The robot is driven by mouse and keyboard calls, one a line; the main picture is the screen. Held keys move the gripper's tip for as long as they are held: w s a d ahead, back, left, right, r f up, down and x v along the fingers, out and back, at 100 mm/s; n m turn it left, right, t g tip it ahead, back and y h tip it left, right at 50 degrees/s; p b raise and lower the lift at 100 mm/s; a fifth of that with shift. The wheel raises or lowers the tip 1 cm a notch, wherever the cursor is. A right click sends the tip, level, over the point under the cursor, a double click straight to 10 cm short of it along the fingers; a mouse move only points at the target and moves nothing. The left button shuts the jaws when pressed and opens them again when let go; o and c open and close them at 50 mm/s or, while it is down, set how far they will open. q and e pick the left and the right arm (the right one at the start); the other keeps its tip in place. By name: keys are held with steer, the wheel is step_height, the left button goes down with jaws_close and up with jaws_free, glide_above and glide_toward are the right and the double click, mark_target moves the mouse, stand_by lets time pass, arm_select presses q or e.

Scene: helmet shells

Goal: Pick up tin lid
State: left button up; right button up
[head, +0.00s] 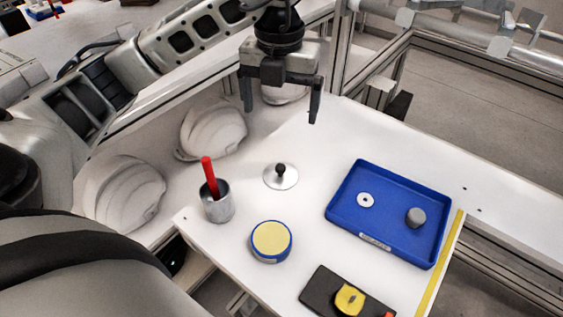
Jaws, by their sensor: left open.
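The tin lid (289,181) is a thin silvery disc with a black knob, lying flat on the white table. My left gripper (281,113) hangs above and behind the lid, fingers pointing down, wide apart with nothing between them. It is clear of the lid. A grey metal tin (220,208) with a red-handled tool (209,176) standing in it is to the left of the lid. My right gripper does not show.
A blue tray (387,238) holding a white washer (366,200) and a grey cylinder (415,217) lies to the right. A round yellow-topped tin (271,240) and a dark block with a yellow piece (349,299) are in front. White helmet shells (213,128) stand at left.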

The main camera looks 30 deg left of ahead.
arm_select(q)
glide_above(280, 166)
step_height(280, 166, down, 10)
steer(key=shift+s+f, duration=0.1)
steer(key=shift+f, duration=0.15)
steer(key=shift+d+f+p, duration=0.1)
steer(key=shift+f+p, duration=0.4)
steer(key=shift+f, duration=2.35)
steer(key=c, duration=1)
